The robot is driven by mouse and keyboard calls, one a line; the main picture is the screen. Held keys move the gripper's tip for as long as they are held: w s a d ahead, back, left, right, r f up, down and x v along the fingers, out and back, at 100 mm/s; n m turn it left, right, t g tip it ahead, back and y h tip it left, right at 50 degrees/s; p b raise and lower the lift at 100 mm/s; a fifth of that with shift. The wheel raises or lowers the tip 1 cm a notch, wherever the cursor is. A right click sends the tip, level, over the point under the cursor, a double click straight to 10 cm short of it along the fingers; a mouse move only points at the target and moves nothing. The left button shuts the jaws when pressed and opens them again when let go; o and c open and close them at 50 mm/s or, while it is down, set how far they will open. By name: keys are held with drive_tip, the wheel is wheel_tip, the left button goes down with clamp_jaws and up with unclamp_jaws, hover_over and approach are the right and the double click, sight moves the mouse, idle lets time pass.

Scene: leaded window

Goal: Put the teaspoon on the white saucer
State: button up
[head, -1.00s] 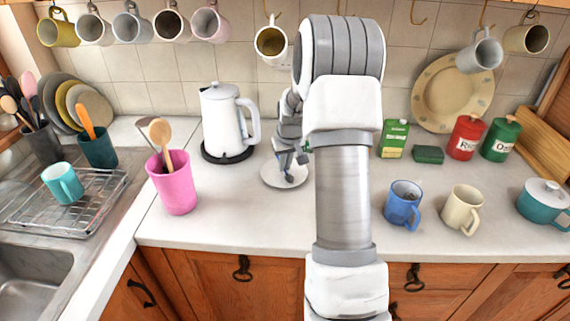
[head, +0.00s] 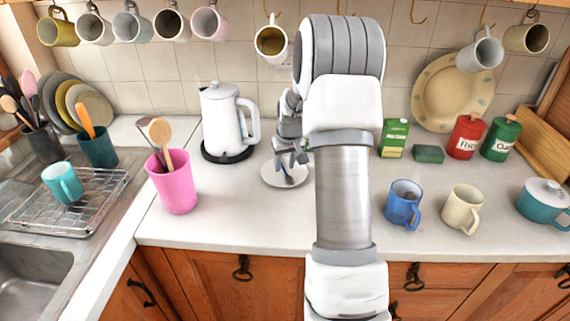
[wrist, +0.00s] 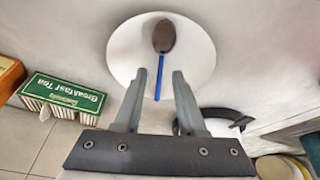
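The white saucer (head: 270,178) lies on the counter in front of the kettle, partly hidden by my gripper in the head view. It shows in the wrist view as a white disc (wrist: 195,55). The teaspoon (wrist: 164,38), with a dark bowl and blue handle, appears to lie on the saucer; its handle points toward my gripper. A bit of blue handle shows in the head view (head: 288,179). My gripper (wrist: 160,74) is open just above the saucer, with its fingers either side of the handle and gaps between. It also shows in the head view (head: 291,160).
The white kettle (head: 221,120) stands behind the saucer, left of my gripper. A pink utensil cup (head: 174,185) is to the left. A blue mug (head: 403,204) and a cream mug (head: 462,209) stand right. The counter in front of the saucer is clear.

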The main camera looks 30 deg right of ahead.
drive_tip(key=v, duration=1.2)
drive_tip(key=s+a+r+n+t, duration=0.1)
drive_tip(key=s+a+r, duration=0.45)
drive_tip(key=a, duration=0.25)
drive_tip(key=s+a+r, duration=0.5)
drive_tip(key=s+a, duration=0.2)
drive_tip(key=s+a+f+n+t+y, duration=0.1)
drive_tip(key=s+a, duration=0.9)
drive_tip(key=s, duration=0.2)
drive_tip(key=shift+s+f+n, duration=0.2)
drive_tip(key=shift+s+n, duration=0.15)
drive_tip(key=shift+n, duration=0.05)
